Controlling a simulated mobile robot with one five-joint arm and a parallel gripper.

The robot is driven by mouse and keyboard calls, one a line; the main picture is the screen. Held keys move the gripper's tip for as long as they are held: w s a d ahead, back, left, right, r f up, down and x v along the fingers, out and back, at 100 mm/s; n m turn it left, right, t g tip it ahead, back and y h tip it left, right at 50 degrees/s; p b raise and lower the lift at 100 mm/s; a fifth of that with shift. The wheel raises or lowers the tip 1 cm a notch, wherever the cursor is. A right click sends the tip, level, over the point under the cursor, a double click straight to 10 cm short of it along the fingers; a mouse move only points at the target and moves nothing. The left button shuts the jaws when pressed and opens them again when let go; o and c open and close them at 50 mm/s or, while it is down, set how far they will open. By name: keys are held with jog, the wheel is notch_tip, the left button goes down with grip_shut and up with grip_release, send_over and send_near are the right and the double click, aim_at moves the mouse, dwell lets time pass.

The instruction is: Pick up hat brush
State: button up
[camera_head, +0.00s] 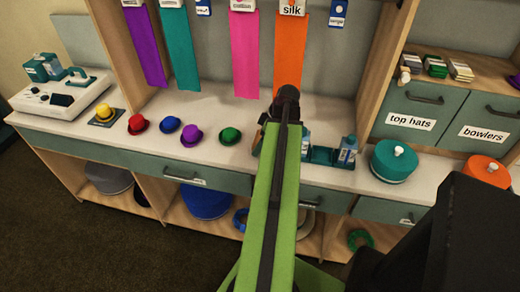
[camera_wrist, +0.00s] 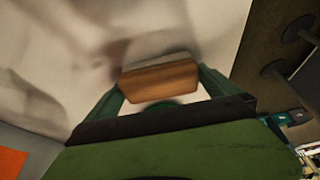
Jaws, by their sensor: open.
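The hat brush (camera_wrist: 160,78), a block with an orange-brown wooden face and a paler top edge, lies on the pale counter in the wrist view. My gripper (camera_wrist: 163,84) is open, with one dark green finger at each end of the brush. The fingers are close to the brush ends; I cannot tell whether they touch. In the head view my green arm reaches over the counter and hides most of the brush and the gripper.
Small coloured hats, among them a green one (camera_head: 230,136) and a purple one (camera_head: 191,135), stand left of my arm on the counter (camera_head: 215,110). A teal tray with bottles (camera_head: 347,150) and a teal round box (camera_head: 394,162) stand to the right. Coloured ribbons hang behind.

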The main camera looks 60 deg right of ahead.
jog(key=shift+r, duration=0.1)
jog(key=c, duration=1.1)
notch_tip(320, 180, up, 10)
jog(key=p, duration=1)
jog(key=shift+r, duration=0.1)
jog(key=o, duration=0.8)
jog(key=c, duration=0.5)
jog(key=shift+c, duration=0.2)
